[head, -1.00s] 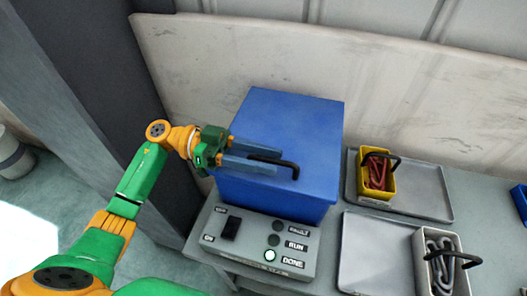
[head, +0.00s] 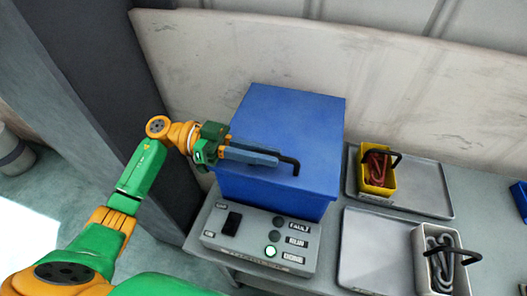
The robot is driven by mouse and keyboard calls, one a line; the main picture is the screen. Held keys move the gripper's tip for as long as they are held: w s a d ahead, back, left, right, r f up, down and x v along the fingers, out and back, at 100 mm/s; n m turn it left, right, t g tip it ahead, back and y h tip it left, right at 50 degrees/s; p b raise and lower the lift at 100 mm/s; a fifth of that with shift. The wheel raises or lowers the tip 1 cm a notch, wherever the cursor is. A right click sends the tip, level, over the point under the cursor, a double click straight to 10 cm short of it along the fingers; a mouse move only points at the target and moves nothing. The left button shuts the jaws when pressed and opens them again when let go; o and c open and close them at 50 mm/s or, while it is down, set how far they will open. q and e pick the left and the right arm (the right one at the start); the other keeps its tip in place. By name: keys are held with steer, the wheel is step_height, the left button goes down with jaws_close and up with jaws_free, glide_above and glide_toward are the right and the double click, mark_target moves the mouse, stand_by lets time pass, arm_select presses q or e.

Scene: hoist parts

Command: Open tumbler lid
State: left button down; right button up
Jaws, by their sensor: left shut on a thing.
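The tumbler is a blue box with a flat blue lid (head: 290,115) on top, standing on the table. The lid looks shut. A black bar handle (head: 292,162) sits near the lid's front edge. My left gripper (head: 262,156) is over the front left of the lid, its fingers closed together on the handle, with the handle's right end showing past the fingertips. My right gripper is not in view.
Right are a yellow bin (head: 363,176) and a grey bin (head: 419,262) on trays. A wall stands behind.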

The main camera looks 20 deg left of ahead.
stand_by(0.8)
arm_select(q)
steer(key=shift+r+p, duration=0.45)
steer(key=shift+r, duration=0.05)
steer(key=w+r+p, duration=0.4)
steer(key=r, duration=0.3)
steer(key=w+r+n+p, duration=0.1)
steer(key=w+r+p, duration=0.2)
steer(key=r+p, duration=0.2)
steer(key=shift+w+r, duration=0.4)
steer(key=shift+r, duration=0.45)
steer(key=c, duration=0.9)
jaws_free()
steer(key=shift+w+f+n, duration=0.1)
steer(key=shift+w+n, duration=0.05)
steer(key=shift+n, duration=0.15)
